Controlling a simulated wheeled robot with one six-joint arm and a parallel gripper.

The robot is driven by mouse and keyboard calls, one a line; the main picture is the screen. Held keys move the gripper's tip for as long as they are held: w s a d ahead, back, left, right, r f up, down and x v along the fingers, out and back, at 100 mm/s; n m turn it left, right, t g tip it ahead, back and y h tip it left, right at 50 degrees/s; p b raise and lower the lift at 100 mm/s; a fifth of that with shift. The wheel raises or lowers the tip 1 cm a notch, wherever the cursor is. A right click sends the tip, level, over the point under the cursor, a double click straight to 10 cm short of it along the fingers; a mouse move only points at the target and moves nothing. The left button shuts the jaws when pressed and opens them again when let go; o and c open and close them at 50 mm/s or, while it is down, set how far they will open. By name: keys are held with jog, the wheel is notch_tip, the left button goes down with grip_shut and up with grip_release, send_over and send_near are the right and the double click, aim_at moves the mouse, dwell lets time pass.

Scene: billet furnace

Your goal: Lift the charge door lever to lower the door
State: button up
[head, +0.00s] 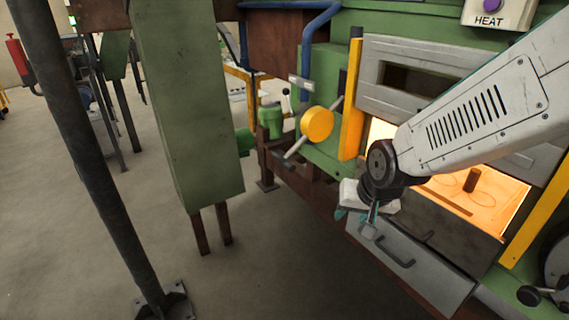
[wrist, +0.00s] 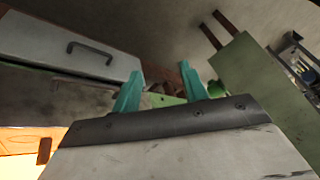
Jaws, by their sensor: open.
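The grey charge door (head: 408,72) is raised between yellow posts in the head view. The glowing furnace opening (head: 490,208) shows below it. Left of the door, a small upright lever with a black knob (head: 286,92) stands by a small plate. A bar with a yellow round weight (head: 317,123) slants below it; no readable label tells which is the door lever. My gripper (head: 357,214) is open and empty, in front of the furnace at the opening's lower left, apart from both. Its teal fingers (wrist: 161,88) are spread in the wrist view, where neither lever is clear.
A dark cylinder (head: 470,180) stands inside the glowing furnace. A grey drawer front (head: 410,262) with a handle lies below the gripper. A green column (head: 190,100) and a dark post (head: 88,150) stand left. Floor between column and furnace is clear.

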aim_at(284, 163)
jog(key=w+a+f+m+t+y, duration=0.2)
jog(key=w+a+f+m+t, duration=0.1)
jog(key=w+a+t, duration=0.35)
jog(key=w+a+f+m+t+y, duration=0.1)
jog(key=w+a+f+m+t, duration=0.15)
jog(key=w+a+t, duration=0.45)
jog(key=shift+m+t+y, duration=0.5)
jog(key=shift+m+t, duration=0.25)
jog(key=shift+m, duration=0.1)
jog(key=w+r, duration=0.1)
jog(key=w, duration=0.1)
jog(key=w+a+r, duration=0.1)
jog(key=w+r, duration=0.1)
jog(key=w, duration=0.1)
jog(key=w+a+r, duration=0.1)
jog(key=w+r, duration=0.1)
jog(key=w, duration=0.1)
jog(key=shift+r, duration=0.1)
grip_shut()
